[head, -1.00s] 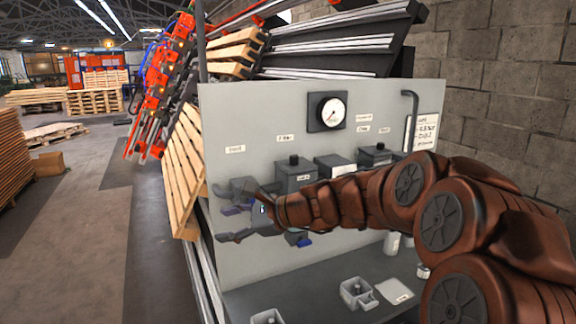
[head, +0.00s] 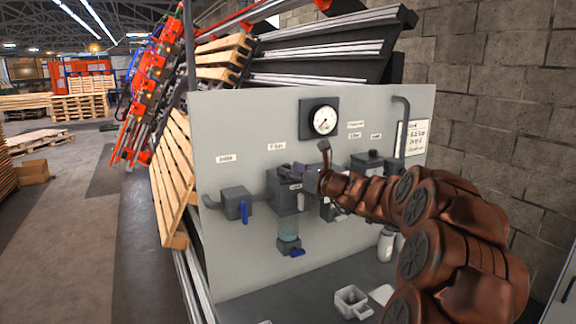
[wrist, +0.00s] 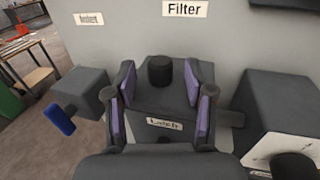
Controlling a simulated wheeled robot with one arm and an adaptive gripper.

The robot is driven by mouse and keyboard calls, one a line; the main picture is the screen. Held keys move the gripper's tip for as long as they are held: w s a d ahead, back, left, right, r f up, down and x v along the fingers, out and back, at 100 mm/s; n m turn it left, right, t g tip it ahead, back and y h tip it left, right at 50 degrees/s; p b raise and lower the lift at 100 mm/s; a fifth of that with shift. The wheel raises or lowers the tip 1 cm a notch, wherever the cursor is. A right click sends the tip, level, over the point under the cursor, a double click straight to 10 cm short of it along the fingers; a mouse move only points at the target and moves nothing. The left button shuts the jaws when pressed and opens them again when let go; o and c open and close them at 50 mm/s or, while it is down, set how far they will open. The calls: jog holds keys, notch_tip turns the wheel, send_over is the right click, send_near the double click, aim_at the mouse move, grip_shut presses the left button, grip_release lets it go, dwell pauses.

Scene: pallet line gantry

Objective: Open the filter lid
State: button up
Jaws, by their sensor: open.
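The filter unit is a dark grey box (head: 283,190) on the panel, with a clear bowl (head: 288,228) under it. In the wrist view, the filter lid (wrist: 180,98) carries a round black knob (wrist: 160,70) on top. A plate marked "Latch" (wrist: 164,123) is on the front. The "Filter" label (wrist: 185,9) is on the panel above. My gripper (wrist: 166,92) is open, with one purple-padded finger on each side of the lid. I cannot tell whether the fingers touch it. In the head view my gripper (head: 300,178) is at the filter and partly covers it.
Left of the filter is the inlet block (head: 235,203) with a blue handle (head: 244,213). More grey units stand close on the right, below a pressure gauge (head: 320,119). A concrete-block wall (head: 490,110) is at the right.

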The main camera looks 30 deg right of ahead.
jog(key=shift+w+a+p, duration=0.2)
jog(key=shift+w+p, duration=0.1)
jog(key=shift+w, duration=1.05)
grip_shut()
